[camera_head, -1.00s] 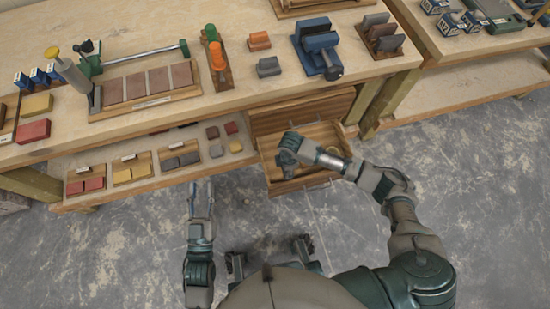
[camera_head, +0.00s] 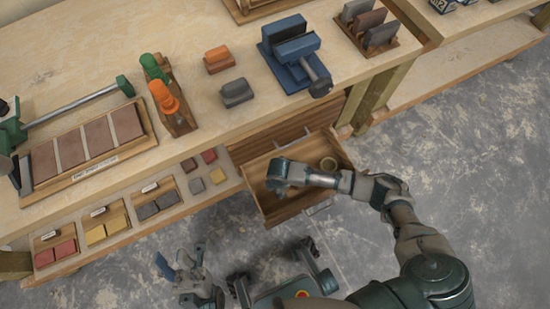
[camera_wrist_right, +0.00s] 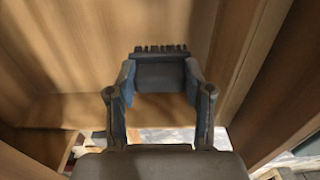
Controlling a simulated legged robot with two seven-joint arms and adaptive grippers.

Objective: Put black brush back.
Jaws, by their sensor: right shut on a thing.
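A dark grey-black brush (camera_wrist_right: 160,74) with a row of short bristles shows in the right wrist view, between the two fingers of my right gripper (camera_wrist_right: 158,96). The gripper is shut on it. In the head view my right gripper (camera_head: 277,180) is inside the open wooden drawer (camera_head: 298,203) under the workbench; the brush cannot be made out there. In the right wrist view, wooden drawer walls surround the gripper. My left gripper (camera_head: 182,259) is empty, with its fingers apart, in front of the lower shelf.
The bench (camera_head: 215,125) above carries a blue vise (camera_head: 295,50), an orange block (camera_head: 217,59) and a grey block (camera_head: 236,91). The lower shelf (camera_head: 130,235) holds several small coloured blocks.

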